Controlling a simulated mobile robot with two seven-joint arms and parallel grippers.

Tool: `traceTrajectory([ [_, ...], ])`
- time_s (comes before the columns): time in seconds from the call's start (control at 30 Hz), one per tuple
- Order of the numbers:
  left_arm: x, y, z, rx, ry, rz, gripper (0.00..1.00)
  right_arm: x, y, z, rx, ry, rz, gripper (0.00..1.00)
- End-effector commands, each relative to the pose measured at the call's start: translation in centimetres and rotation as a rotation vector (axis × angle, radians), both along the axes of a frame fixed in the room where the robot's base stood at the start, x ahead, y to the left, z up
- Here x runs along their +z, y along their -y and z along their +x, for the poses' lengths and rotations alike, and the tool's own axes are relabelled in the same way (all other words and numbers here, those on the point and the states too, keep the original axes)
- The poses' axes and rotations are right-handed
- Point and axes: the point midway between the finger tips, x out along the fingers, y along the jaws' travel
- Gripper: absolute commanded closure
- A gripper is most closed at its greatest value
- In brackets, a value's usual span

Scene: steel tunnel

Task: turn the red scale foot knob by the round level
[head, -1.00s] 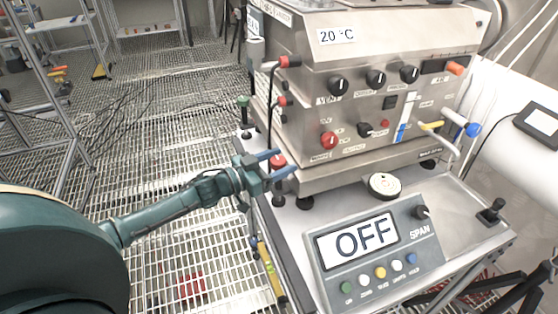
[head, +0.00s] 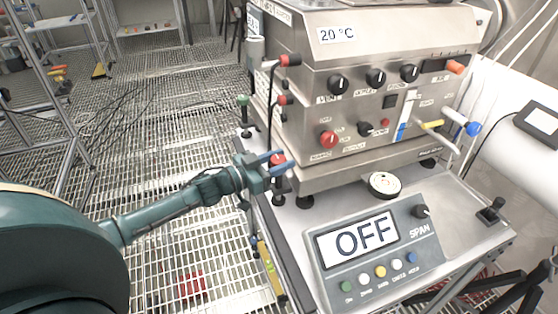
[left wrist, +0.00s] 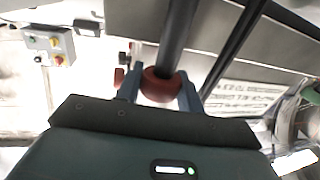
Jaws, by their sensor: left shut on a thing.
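The red scale foot knob (head: 277,160) sits on a dark upright rod at the near left corner of the scale table. It also shows in the left wrist view (left wrist: 160,86), with the dark rod rising above it. My left gripper (head: 281,161) reaches in from the left and is shut on the knob, one blue-grey finger on each side. The round level (head: 384,184) is a pale disc in a dark ring on the steel top, right of the gripper; its bubble is too small to read. My right gripper is not in view.
A steel instrument box (head: 360,110) with several knobs stands just behind the gripper. A grey display panel (head: 372,250) reading OFF lies in front. A green-topped foot (head: 243,101) stands farther back. Open grating floor (head: 150,170) lies to the left.

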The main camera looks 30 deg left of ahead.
Motion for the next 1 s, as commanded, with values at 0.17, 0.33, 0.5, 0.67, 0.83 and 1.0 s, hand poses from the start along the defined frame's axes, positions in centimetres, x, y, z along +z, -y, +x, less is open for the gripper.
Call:
traceTrajectory([
  [0.17, -0.1, -0.1, 0.0, -0.038, 0.001, 0.004, 0.85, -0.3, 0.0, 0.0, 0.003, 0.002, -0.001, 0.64],
  [0.33, -0.1, -0.2, 0.1, -0.127, 0.002, 0.006, 0.85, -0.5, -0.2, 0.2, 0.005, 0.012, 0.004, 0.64],
  [0.5, -0.3, -0.2, 0.1, -0.257, 0.004, 0.006, 0.85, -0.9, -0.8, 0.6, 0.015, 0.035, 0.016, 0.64],
  [0.67, -0.4, -0.1, 0.1, -0.388, 0.003, 0.005, 0.85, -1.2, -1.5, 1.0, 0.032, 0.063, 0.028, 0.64],
  [0.83, -0.5, -0.1, 0.1, -0.513, 0.003, 0.003, 0.85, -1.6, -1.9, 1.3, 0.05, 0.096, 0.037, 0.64],
  [1.0, -0.4, 0.0, 0.0, -0.611, 0.003, 0.003, 0.85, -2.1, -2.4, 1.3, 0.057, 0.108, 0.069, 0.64],
])
